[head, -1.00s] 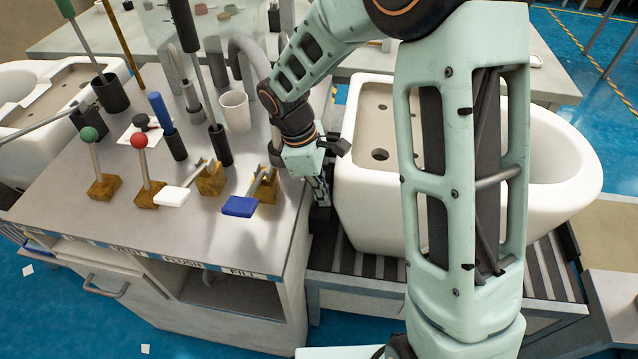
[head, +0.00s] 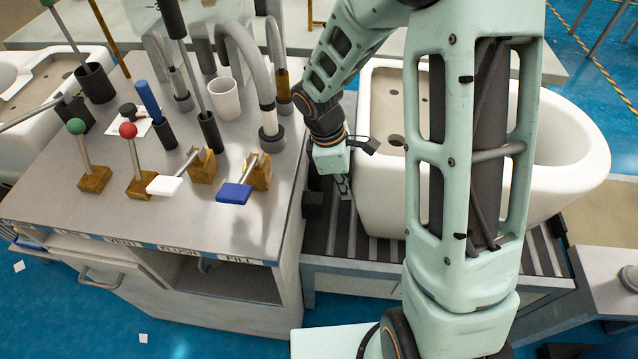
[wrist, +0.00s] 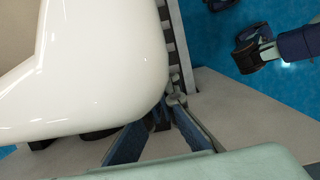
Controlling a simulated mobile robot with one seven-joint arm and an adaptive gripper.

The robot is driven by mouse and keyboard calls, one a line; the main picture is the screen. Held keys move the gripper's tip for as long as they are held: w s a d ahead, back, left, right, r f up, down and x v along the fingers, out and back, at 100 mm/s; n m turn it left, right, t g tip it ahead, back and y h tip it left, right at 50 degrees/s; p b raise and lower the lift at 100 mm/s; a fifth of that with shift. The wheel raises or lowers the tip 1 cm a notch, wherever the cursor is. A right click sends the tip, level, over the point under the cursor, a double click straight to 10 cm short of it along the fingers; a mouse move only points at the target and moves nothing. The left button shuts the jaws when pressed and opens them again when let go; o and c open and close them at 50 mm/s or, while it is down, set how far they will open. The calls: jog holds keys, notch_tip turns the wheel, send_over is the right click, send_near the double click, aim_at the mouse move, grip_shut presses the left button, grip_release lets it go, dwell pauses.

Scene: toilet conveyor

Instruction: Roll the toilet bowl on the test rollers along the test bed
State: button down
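The white toilet bowl (head: 385,195) lies on the dark rollers of the test bed (head: 345,240), to the right of the control bench. My arm crosses in front of its middle and hides part of it. My gripper (head: 342,188) is low at the bowl's left end, between it and the bench. In the wrist view the bowl's smooth white side (wrist: 95,70) fills the upper left. My gripper's two fingers (wrist: 163,115) converge but stay apart, with no held object clear between them. Contact with the bowl is unclear.
The bench at left carries a blue-tipped lever (head: 235,193), a white-tipped lever (head: 164,185), a curved pipe (head: 262,80) and a white cup (head: 224,99). Another toilet bowl (head: 40,75) stands at the far left.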

aim_at(377, 158)
jog(key=d, duration=0.3)
jog(key=s+d, duration=0.1)
jog(key=d, duration=0.2)
jog(key=s+d, duration=0.1)
jog(key=d, duration=0.1)
jog(key=shift+d+p, duration=0.35)
jog(key=shift+d, duration=0.05)
jog(key=shift+r, duration=0.2)
jog(key=shift+w+a+r+p, duration=0.1)
jog(key=shift+w+r+p, duration=0.05)
jog(key=shift+r+p, duration=0.4)
jog(key=p+v, duration=0.2)
jog(key=v, duration=0.1)
jog(key=p+v, duration=0.5)
jog(key=v, duration=0.1)
jog(key=shift+w+a+p, duration=0.1)
jog(key=shift+a+p, duration=0.2)
jog(key=shift+a, duration=0.05)
jog(key=p+v, duration=0.2)
jog(key=d+p+v, duration=0.1)
jog(key=p+v, duration=0.1)
jog(key=v, duration=0.1)
jog(key=p+v, duration=0.2)
jog(key=p, duration=0.1)
jog(key=shift+d+r, duration=0.25)
jog(key=shift+r, duration=0.3)
jog(key=s+a+b, duration=0.3)
jog(key=s+b, duration=0.2)
jog(key=s, duration=1)
jog(key=shift+f, duration=0.15)
